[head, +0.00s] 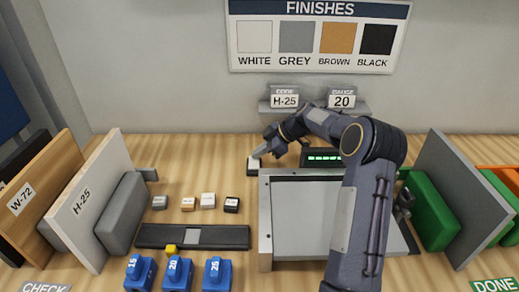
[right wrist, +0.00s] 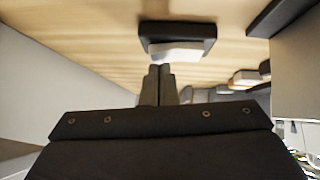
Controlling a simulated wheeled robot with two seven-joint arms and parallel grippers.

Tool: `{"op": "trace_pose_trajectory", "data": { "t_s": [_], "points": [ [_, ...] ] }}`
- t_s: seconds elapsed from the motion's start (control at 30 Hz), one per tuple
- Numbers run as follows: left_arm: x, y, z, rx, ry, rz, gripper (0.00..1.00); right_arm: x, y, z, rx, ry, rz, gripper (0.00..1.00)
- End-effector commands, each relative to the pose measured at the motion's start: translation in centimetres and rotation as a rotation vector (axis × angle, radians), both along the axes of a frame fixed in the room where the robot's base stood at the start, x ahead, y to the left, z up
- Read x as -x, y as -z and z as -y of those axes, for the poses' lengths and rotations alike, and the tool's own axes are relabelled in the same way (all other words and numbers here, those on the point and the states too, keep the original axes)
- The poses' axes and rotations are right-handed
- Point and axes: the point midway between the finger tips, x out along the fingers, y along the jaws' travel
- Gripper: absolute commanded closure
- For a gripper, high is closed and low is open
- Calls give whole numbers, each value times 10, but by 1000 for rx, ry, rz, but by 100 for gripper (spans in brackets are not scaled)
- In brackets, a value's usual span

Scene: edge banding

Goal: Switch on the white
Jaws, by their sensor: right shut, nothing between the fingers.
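A white rocker switch in a black housing (head: 253,165) sits on the wooden table at the left back corner of the grey machine. It also shows in the right wrist view as a white rocker (right wrist: 178,52) set in a dark frame. My right gripper (head: 259,153) is shut and empty, its fingertips right at the switch in the head view. In the right wrist view the closed fingers (right wrist: 159,72) point at the rocker's near edge; I cannot tell whether they touch it. My left gripper is not in view.
The grey machine (head: 265,225) stands right of the switch, with a green-lit display (head: 324,158) behind my arm. Several small blocks (head: 208,200) lie in a row at left. A finishes sign (head: 318,8) hangs behind.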

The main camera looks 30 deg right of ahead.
Motion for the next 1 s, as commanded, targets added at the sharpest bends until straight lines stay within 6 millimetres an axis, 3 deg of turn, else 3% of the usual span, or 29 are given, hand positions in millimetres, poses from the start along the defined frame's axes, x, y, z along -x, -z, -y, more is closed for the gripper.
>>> {"op": "trace_pose_trajectory", "data": {
  "t_s": [0.53, 1.0],
  "points": [
    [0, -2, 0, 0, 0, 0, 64, -1, 8, 1, -44, -1, -72, 100],
    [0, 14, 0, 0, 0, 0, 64, 12, 3, -7, -45, -2, -74, 100]
  ]
}}
